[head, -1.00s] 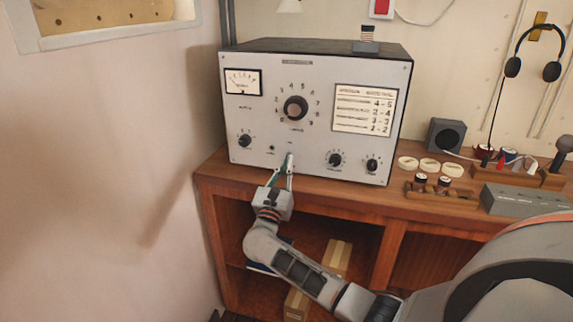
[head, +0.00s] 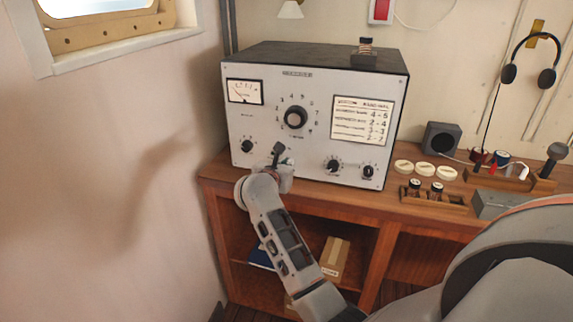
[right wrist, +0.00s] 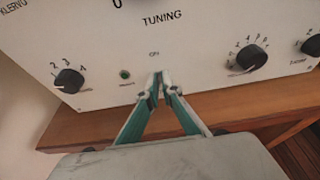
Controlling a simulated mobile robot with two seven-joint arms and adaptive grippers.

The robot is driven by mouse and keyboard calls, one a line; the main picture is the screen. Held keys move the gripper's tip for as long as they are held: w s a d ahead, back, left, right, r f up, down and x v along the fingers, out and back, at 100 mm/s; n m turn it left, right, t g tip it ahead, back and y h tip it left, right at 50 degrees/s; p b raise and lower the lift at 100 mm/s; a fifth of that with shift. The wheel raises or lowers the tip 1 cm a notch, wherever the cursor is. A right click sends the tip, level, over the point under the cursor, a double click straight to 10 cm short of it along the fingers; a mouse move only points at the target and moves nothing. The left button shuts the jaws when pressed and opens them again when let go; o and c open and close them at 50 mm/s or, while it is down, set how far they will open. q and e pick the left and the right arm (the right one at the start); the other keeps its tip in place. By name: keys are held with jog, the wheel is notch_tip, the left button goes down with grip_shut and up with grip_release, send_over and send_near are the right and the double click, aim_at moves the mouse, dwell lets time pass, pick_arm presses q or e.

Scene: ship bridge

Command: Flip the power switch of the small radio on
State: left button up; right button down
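The radio (head: 240,120) is a light grey box with a black top, standing on the wooden bench. It shows a meter, a large tuning knob (head: 295,117) and several smaller knobs. My right gripper (head: 277,152) is at the lower middle of its front panel, below the tuning knob. In the right wrist view its fingertips (right wrist: 163,82) are almost together, against or just in front of the panel, under a small label. The power switch cannot be made out; the fingertips may hide it. A small round green lamp (right wrist: 125,74) is left of them. My left gripper is not in view.
The bench edge (right wrist: 230,108) runs just below the radio. Right of the radio are a small speaker (head: 443,140), pale discs (head: 424,169) and a grey box (head: 497,204). Headphones (head: 530,60) hang on the wall. A cardboard box (head: 335,256) is on the shelf below.

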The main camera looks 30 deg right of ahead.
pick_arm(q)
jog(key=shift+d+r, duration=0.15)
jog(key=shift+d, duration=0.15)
pick_arm(e)
jog(key=shift+r+g+y, duration=0.25)
jog(key=shift+g+y, duration=0.25)
jog(key=shift+y, duration=0.1)
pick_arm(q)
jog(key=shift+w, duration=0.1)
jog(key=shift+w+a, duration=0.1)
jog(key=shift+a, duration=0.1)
pick_arm(e)
jog(key=c, duration=2.5)
grip_release()
jog(key=shift+c, duration=0.2)
